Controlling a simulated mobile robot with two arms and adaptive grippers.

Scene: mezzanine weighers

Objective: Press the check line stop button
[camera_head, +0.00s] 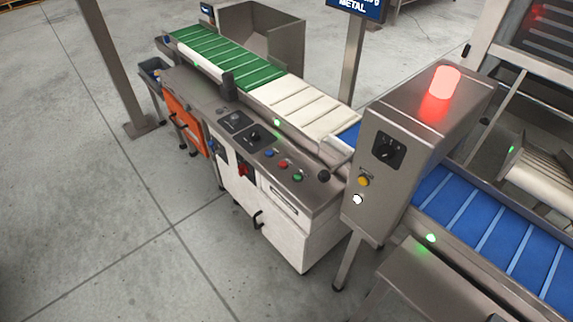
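A steel control console (320,193) stands along the front of the conveyor line in the middle of the view. A row of small buttons sits on its sloped top: a blue button (269,153), a red button (283,164) and a green button (297,177). A black round knob (323,175) is at the right end. Any labels are too small to read, so I cannot tell by text which is the check line stop. A red rotary handle (243,169) is on the console's front face. Neither of my grippers is in view.
A metal detector housing (399,118) with a lit red beacon (444,82), yellow button (363,181) and white button (357,199) stands right of the console. Green (262,76), white and blue (497,232) belts run behind. A steel post (113,70) stands left. The front-left floor is clear.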

